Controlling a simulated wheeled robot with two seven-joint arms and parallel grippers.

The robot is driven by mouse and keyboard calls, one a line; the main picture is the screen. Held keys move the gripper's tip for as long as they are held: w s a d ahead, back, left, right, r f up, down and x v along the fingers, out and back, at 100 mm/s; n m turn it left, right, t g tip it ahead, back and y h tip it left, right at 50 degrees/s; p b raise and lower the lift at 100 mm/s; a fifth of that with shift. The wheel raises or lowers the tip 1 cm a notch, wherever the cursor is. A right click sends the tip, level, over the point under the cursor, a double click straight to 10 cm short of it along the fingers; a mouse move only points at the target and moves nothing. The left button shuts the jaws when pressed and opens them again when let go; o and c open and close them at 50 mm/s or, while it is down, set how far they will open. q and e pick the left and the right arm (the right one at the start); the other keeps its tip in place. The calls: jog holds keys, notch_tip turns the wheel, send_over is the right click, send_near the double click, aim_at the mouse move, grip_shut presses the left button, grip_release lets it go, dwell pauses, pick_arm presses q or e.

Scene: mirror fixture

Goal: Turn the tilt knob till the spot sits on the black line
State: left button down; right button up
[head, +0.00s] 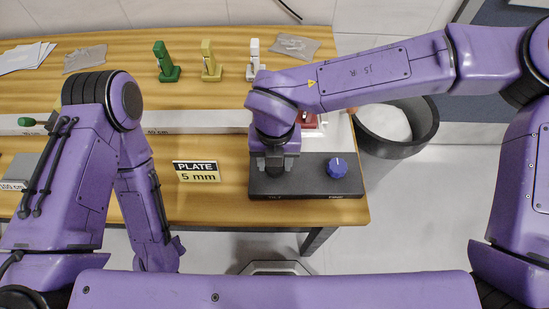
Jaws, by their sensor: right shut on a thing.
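My right gripper (273,168) points down over the left part of a dark control box (305,188) near the table's right front corner. It is shut on the tilt knob, which the gripper itself hides; a small label on the box's front edge shows below it. A blue knob (337,167) on the right part of the box stands free. I cannot make out the spot or the black line. My left arm hangs at the left in front of the table, and its fingers are not visible.
A long pale rail (190,128) crosses the table. A red part (308,121) sits behind the box. Green (165,62), yellow (210,61) and white (253,58) holders stand at the back. A "PLATE 5 mm" sign (197,172) stands left of the box. A grey bin (398,128) is at right.

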dwell(0.5)
jog(key=o, duration=1.1)
jog(key=shift+c, duration=0.2)
jog(key=shift+r, duration=0.1)
notch_tip(320, 180, up, 10)
jog(key=b, duration=0.1)
jog(key=shift+r, duration=0.2)
